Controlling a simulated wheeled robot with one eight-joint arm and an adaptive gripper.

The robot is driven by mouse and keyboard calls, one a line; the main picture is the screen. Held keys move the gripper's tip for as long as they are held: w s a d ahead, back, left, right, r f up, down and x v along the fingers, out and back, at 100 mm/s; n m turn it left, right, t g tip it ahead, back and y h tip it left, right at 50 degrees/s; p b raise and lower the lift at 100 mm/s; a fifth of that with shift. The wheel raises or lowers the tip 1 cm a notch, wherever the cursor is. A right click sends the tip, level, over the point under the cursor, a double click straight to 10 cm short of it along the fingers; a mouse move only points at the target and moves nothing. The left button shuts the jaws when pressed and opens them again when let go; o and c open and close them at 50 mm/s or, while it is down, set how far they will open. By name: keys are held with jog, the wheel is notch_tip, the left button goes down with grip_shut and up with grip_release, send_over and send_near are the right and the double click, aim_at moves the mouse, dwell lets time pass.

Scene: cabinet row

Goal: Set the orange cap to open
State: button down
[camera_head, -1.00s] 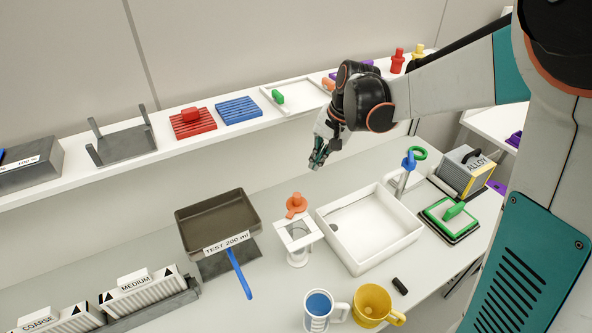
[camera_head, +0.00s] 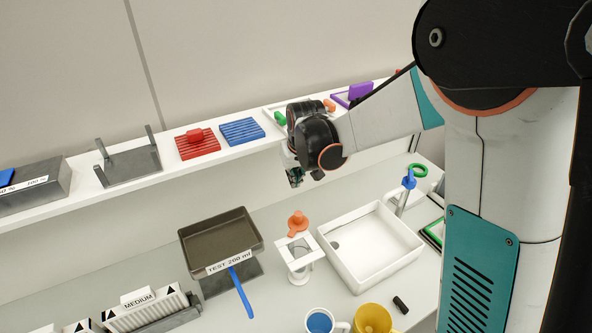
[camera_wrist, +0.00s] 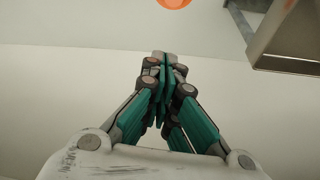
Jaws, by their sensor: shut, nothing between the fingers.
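The orange cap (camera_head: 298,224) has a round flange with a short knob. It stands at the back of a white square-topped stand (camera_head: 299,251) on the counter, left of the sink. In the wrist view an orange rounded shape (camera_wrist: 174,3), likely the cap, is cut off by the top edge. My gripper (camera_head: 294,182) is above and a little behind the cap in the head view, apart from it. In the wrist view my gripper (camera_wrist: 166,62) shows its teal fingers together with nothing between them.
A white sink (camera_head: 372,248) with a blue-handled tap (camera_head: 409,179) is right of the stand. A dark pan (camera_head: 220,240) labelled "TEST 200 ml" is left. A blue-filled mug (camera_head: 320,321) and a yellow mug (camera_head: 373,319) stand in front. The shelf (camera_head: 85,190) runs behind.

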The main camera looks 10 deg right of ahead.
aim_at(298, 218)
jog(key=d+b+x, duration=0.1)
jog(key=b+x, duration=0.1)
jog(key=x, duration=0.9)
jog(key=s, duration=0.4)
jog(key=shift+s+a+r, duration=0.1)
jog(key=shift+a+r, duration=0.05)
jog(key=shift+r, duration=0.2)
jog(key=shift+s+d+b, duration=0.35)
jog(key=shift+s+b, duration=0.1)
jog(key=shift+s, duration=0.1)
jog(key=shift+a, duration=0.15)
jog(key=shift+w+a, duration=0.35)
jog(key=shift+a, duration=0.3)
